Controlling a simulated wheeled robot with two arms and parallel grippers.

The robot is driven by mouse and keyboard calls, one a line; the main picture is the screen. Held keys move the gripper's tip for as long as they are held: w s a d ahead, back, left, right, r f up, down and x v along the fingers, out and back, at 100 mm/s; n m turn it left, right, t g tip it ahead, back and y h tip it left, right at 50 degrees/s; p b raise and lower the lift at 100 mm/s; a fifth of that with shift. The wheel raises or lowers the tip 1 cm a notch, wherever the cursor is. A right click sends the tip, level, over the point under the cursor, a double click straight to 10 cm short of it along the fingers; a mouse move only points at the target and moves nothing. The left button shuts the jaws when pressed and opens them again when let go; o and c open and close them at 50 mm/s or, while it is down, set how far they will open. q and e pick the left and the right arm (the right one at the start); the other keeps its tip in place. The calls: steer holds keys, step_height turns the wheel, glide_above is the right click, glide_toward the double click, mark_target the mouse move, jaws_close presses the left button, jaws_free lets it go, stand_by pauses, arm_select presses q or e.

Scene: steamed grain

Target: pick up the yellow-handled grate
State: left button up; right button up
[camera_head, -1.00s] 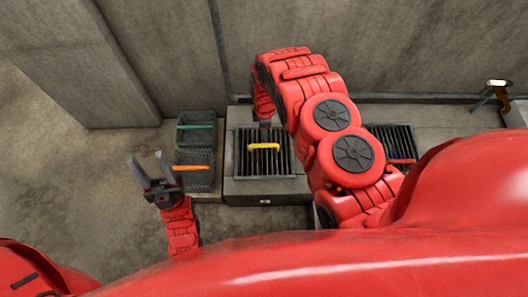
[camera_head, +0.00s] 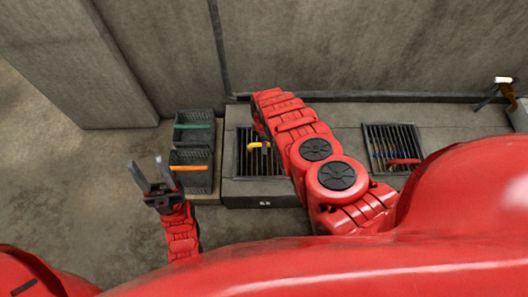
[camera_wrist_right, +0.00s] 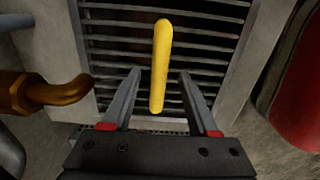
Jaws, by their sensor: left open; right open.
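The yellow handle (camera_head: 256,146) sits on a dark barred grate (camera_head: 245,163) set in the grey counter; my right arm covers part of it in the head view. In the right wrist view the yellow handle (camera_wrist_right: 160,68) stands upright in the picture over the grate's bars (camera_wrist_right: 112,42). My right gripper (camera_wrist_right: 160,74) is open, with one finger on each side of the handle's lower part and gaps between; I cannot tell how far above it they are. Its fingers are hidden in the head view. My left gripper (camera_head: 147,168) is open and empty, left of the baskets.
A basket with a green handle (camera_head: 194,126) and one with an orange handle (camera_head: 190,168) stand left of the grate. A second grate with a red handle (camera_head: 403,161) is at the right. A brown tap-like pipe (camera_wrist_right: 45,93) shows left of my right gripper. A wall runs behind.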

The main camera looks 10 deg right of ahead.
steer(key=shift+f, duration=0.1)
jaws_close()
steer(key=shift+w, duration=0.1)
stand_by(1.3)
